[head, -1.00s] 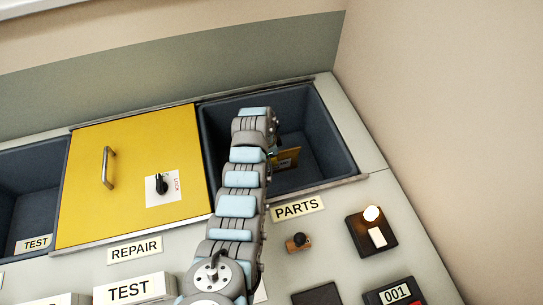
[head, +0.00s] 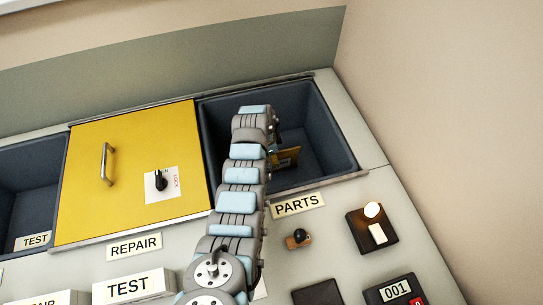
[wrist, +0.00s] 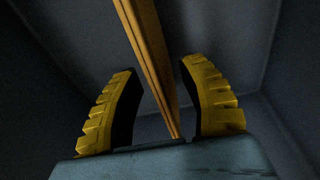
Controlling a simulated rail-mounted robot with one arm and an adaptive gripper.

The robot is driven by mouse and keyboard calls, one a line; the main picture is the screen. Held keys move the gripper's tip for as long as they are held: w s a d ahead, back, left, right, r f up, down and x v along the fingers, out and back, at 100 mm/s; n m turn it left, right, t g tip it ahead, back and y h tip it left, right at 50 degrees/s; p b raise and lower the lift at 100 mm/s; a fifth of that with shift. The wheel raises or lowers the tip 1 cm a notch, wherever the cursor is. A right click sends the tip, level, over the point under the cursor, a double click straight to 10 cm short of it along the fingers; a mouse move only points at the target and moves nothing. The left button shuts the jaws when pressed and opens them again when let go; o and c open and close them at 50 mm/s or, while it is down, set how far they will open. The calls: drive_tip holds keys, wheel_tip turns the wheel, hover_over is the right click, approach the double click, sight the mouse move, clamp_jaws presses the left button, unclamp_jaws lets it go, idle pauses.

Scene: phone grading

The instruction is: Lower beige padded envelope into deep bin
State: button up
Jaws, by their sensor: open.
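The beige padded envelope (head: 287,158) shows in the head view inside the deep bin marked PARTS (head: 335,130), partly hidden by my arm. In the wrist view the envelope (wrist: 150,60) stands on edge, seen as a narrow strip between the two yellow ribbed fingers. My gripper (wrist: 163,95) is open, with a gap between each finger and the envelope. The fingers are down in the bin with its dark walls around them. I cannot tell whether the envelope rests on the bin floor.
A yellow lid (head: 130,175) with a handle and a lock knob covers the bin to the left, marked REPAIR. An open TEST bin (head: 30,190) is at far left.

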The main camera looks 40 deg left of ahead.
drive_tip(key=shift+r, duration=0.15)
drive_tip(key=r, duration=0.4)
drive_tip(key=s+r, duration=0.1)
drive_tip(key=r, duration=0.2)
drive_tip(key=a+r, duration=0.1)
drive_tip(key=r, duration=0.3)
drive_tip(key=shift+s+r, duration=0.25)
drive_tip(key=shift+r, duration=0.05)
drive_tip(key=shift+d, duration=0.1)
